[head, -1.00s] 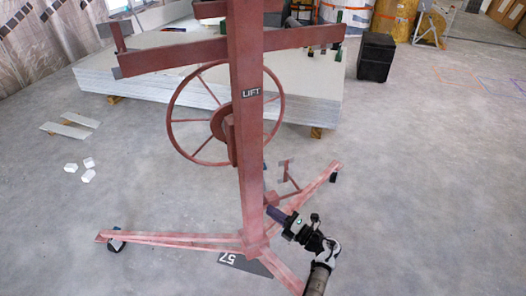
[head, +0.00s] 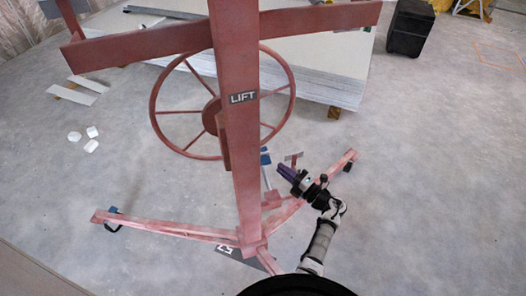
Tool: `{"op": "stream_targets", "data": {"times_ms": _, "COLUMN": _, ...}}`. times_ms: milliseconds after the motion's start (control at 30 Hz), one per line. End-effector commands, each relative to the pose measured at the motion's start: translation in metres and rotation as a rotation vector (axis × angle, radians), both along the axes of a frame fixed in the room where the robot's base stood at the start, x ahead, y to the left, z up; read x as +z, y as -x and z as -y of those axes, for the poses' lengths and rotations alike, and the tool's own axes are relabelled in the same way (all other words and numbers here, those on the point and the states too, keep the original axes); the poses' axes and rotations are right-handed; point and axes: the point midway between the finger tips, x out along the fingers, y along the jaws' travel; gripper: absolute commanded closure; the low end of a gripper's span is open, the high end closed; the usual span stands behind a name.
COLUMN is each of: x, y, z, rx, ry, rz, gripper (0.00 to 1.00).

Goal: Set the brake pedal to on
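The red panel lift (head: 236,130) stands in the middle of the head view, with a LIFT label on its post. Low behind the post, near the rear right leg, is a thin upright piece with a blue-grey end (head: 265,157). A small reddish plate (head: 294,156) shows just right of it. Either may be the brake pedal; I cannot tell which, nor its setting. Contact and finger opening are too small to make out.
The lift's legs spread on the floor, with a left leg (head: 160,226) and casters at their ends. The large spoked wheel (head: 293,95) is behind the post. A panel stack (head: 335,70) and a black box (head: 410,27) stand behind. Floor on the right is clear.

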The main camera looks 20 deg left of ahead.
Motion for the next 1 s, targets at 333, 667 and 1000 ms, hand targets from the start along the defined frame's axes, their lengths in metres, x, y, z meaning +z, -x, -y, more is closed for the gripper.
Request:
{"op": "stream_targets", "data": {"times_ms": 333, "x": 0.007, "y": -0.027, "z": -0.069, "rx": 0.004, "ry": -0.001, "rz": 0.001, "gripper": 0.82}}
{"op": "stream_targets", "data": {"times_ms": 667, "x": 0.011, "y": -0.038, "z": -0.096, "rx": 0.001, "ry": -0.001, "rz": 0.000, "gripper": 0.82}}
{"op": "stream_targets", "data": {"times_ms": 1000, "x": 0.012, "y": -0.039, "z": -0.097, "rx": 0.000, "ry": -0.001, "rz": -0.001, "gripper": 0.91}}
